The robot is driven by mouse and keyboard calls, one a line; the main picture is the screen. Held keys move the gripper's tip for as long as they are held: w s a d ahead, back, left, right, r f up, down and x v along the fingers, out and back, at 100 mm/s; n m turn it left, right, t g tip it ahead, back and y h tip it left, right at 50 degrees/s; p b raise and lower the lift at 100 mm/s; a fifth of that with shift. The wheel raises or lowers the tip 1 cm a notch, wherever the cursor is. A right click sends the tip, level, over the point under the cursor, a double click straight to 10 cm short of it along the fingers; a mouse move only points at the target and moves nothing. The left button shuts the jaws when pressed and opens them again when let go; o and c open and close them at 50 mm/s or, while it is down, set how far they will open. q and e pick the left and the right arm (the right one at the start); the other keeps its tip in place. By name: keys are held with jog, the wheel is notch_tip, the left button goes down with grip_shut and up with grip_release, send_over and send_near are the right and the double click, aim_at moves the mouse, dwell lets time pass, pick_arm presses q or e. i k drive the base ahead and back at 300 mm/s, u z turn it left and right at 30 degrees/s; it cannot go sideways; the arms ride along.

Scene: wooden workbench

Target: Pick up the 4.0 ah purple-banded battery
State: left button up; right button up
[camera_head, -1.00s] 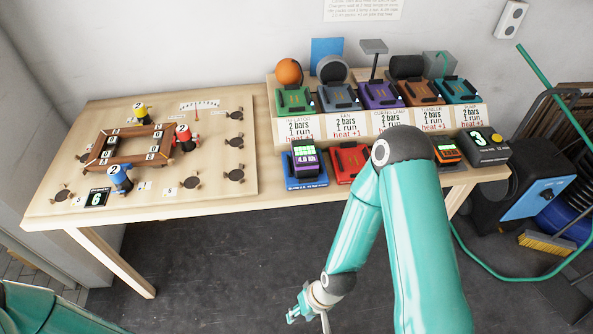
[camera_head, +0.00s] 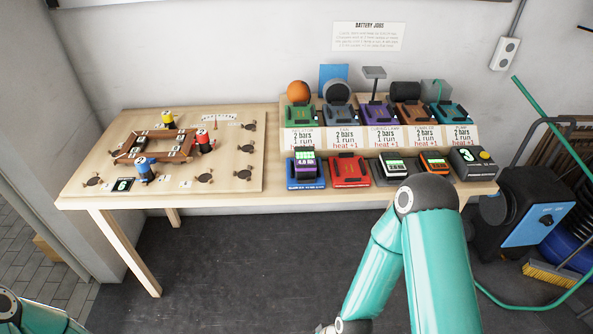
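The purple-banded battery (camera_head: 306,166) stands upright in a blue charger (camera_head: 306,184) at the front of the bench. Its label reads 4.0 Ah and its top has a lit green display. My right arm (camera_head: 400,245) comes up from the bottom of the view, right of the battery and apart from it. Its wrist is cut off by the bottom edge, and its gripper fingers are not visible. Only a piece of my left arm (camera_head: 35,318) shows in the lower left corner; its gripper is out of view.
A red charger (camera_head: 350,174) beside the blue one is empty. Right of it are a charged slot with a white-topped battery (camera_head: 395,166), an orange battery (camera_head: 434,162) and a box reading 3 (camera_head: 470,160). Several appliances stand on the shelf behind. A game board (camera_head: 225,175) lies left.

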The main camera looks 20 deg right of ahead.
aim_at(305, 164)
jog(key=z, duration=0.15)
jog(key=i, duration=0.9)
jog(key=u, duration=0.05)
